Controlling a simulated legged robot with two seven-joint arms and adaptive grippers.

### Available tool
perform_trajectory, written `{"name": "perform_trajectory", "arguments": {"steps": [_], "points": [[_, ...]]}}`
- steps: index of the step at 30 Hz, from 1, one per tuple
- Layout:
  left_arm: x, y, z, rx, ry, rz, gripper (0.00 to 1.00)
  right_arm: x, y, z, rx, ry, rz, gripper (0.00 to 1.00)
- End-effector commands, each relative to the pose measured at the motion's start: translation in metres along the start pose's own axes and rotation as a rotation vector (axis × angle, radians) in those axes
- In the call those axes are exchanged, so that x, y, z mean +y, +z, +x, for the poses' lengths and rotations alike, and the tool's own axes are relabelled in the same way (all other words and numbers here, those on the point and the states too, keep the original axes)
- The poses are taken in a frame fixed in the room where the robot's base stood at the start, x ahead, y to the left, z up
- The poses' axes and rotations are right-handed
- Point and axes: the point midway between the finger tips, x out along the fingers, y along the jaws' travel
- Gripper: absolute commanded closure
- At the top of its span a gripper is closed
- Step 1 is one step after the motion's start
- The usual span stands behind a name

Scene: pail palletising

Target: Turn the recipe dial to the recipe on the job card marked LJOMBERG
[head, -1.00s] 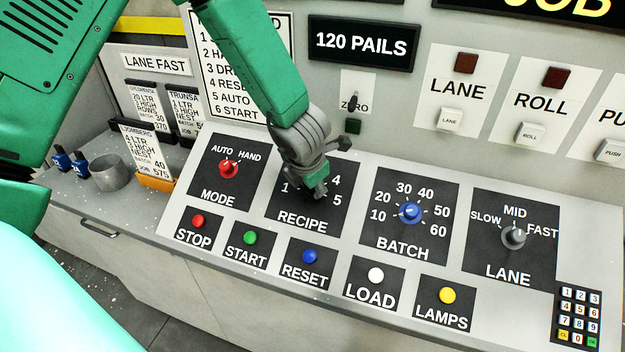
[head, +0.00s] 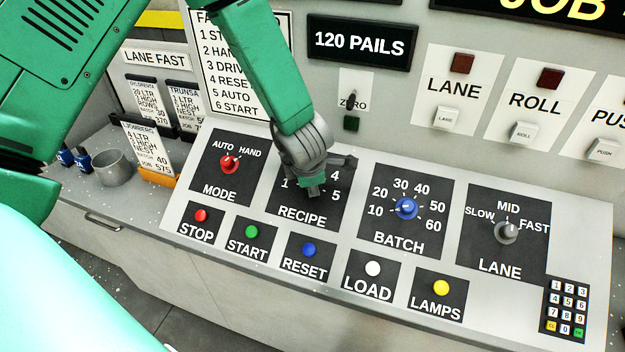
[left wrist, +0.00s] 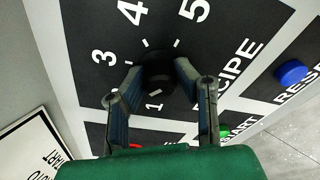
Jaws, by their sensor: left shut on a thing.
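The recipe dial is a dark knob (left wrist: 158,78) on the black RECIPE plate (head: 335,222). My left gripper (head: 313,190) reaches down over it, and in the left wrist view its two fingers stand either side of the knob, shut on it. I cannot tell where the dial's pointer stands. The job card marked LJOMBERG (head: 147,150) stands at the left, reading 4 LTR, 3 HIGH, NEST, batch 40, job 575. My right gripper is out of view.
The red MODE knob (head: 229,164) and blue BATCH knob (head: 406,208) flank the RECIPE plate. STOP (head: 201,215), START (head: 252,231) and RESET (head: 309,250) buttons lie in front. Two more cards stand behind the LJOMBERG card, near a grey cup (head: 113,167).

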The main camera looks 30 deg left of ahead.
Motion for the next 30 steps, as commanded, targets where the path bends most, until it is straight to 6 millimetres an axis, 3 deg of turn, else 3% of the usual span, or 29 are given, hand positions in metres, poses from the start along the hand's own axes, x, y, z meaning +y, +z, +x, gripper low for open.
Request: {"name": "perform_trajectory", "arguments": {"steps": [9,10,12,23,30], "points": [[0.002,0.0,0.0,0.001,0.004,0.001,1.0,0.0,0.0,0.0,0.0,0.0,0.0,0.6],[0.002,0.0,0.0,0.001,0.004,0.001,0.7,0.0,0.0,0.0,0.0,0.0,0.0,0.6],[0.002,0.0,0.0,0.001,0.004,0.0,0.54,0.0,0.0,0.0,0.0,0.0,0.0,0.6],[0.001,0.001,-0.004,0.0,0.002,0.001,0.54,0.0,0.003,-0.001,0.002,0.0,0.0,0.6],[0.002,0.001,-0.043,-0.003,0.005,0.002,0.54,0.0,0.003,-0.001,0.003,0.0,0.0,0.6]]}}
